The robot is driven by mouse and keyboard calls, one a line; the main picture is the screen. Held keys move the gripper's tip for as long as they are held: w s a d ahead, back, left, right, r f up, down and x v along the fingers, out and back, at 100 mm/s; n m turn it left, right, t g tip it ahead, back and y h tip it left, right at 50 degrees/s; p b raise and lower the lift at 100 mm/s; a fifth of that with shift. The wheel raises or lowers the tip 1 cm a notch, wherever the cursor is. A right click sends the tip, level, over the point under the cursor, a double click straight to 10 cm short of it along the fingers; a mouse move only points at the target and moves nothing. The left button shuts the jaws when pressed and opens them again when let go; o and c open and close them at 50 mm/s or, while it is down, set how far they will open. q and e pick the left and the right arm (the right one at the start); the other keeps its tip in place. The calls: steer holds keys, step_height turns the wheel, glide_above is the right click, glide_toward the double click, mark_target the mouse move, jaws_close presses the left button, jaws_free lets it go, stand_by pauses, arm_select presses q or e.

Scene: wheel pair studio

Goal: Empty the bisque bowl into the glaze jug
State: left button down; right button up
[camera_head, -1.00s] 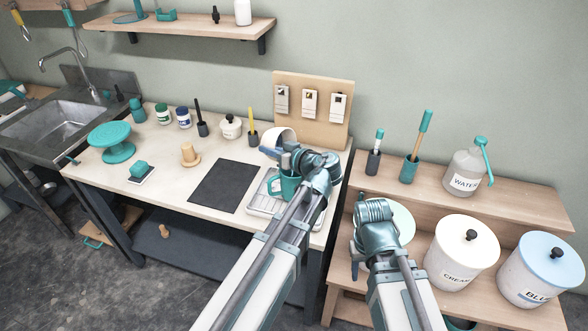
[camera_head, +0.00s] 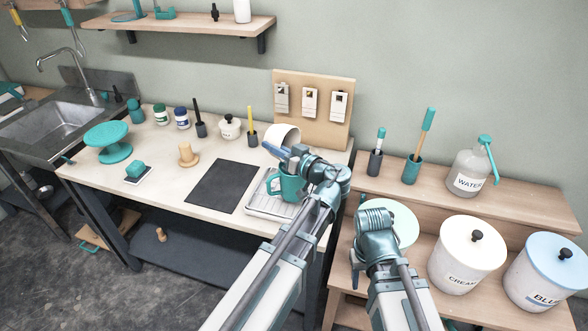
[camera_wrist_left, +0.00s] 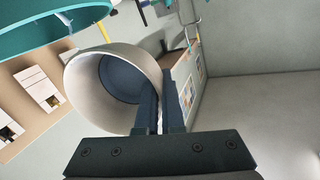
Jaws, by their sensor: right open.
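The bisque bowl (camera_head: 285,132) is off-white and tilted, above and behind the teal jug in the head view. The wrist view shows its open mouth, pale inner wall (camera_wrist_left: 86,98) and dark blue bottom; I cannot tell whether that blue is liquid. My left gripper (camera_head: 280,152) is shut on the bowl's wall; its dark fingers (camera_wrist_left: 160,107) show at the rim. The teal glaze jug (camera_head: 289,188) stands upright on a pale tray-like stand (camera_head: 262,204), partly hidden by my left arm. My right gripper (camera_head: 372,226) is open and empty above the right shelf, fingers mostly hidden.
A dark mat (camera_head: 222,186) lies left of the jug. A wooden card board (camera_head: 313,108) stands behind the bowl. A lidded pot (camera_head: 230,127) and brush cups are near. Cream (camera_head: 466,254) and blue (camera_head: 547,270) buckets and a water bottle (camera_head: 467,172) stand right.

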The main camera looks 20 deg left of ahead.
arm_select(q)
steer(key=shift+d+f+y+b, duration=0.25)
steer(key=shift+y+b, duration=0.15)
steer(key=shift+b, duration=0.5)
steer(key=p, duration=0.1)
steer(key=r+p, duration=0.1)
steer(key=p, duration=0.1)
steer(key=shift+a+r+h, duration=0.25)
steer(key=shift+r+h, duration=0.05)
steer(key=a+h+p, duration=0.1)
steer(key=p, duration=0.1)
steer(key=a+f+g+h+p, duration=0.1)
steer(key=p, duration=0.1)
steer(key=shift+w+f+h, duration=0.2)
steer(key=shift+w+h, duration=0.1)
steer(key=shift+w, duration=0.05)
steer(key=shift+f, duration=0.35)
steer(key=shift+w+a+r+g+p, duration=0.1)
steer(key=shift+a+g+p, duration=0.15)
steer(key=shift+g+p, duration=0.1)
steer(key=w+a+f+n+g+h+p, duration=0.1)
steer(key=w+a+f+g+h+p, duration=0.2)
steer(key=h, duration=1.1)
steer(key=shift+a+f+n+g+p, duration=0.3)
steer(key=shift+a+f+g+p, duration=0.65)
steer(key=shift+a+f+p, duration=1.25)
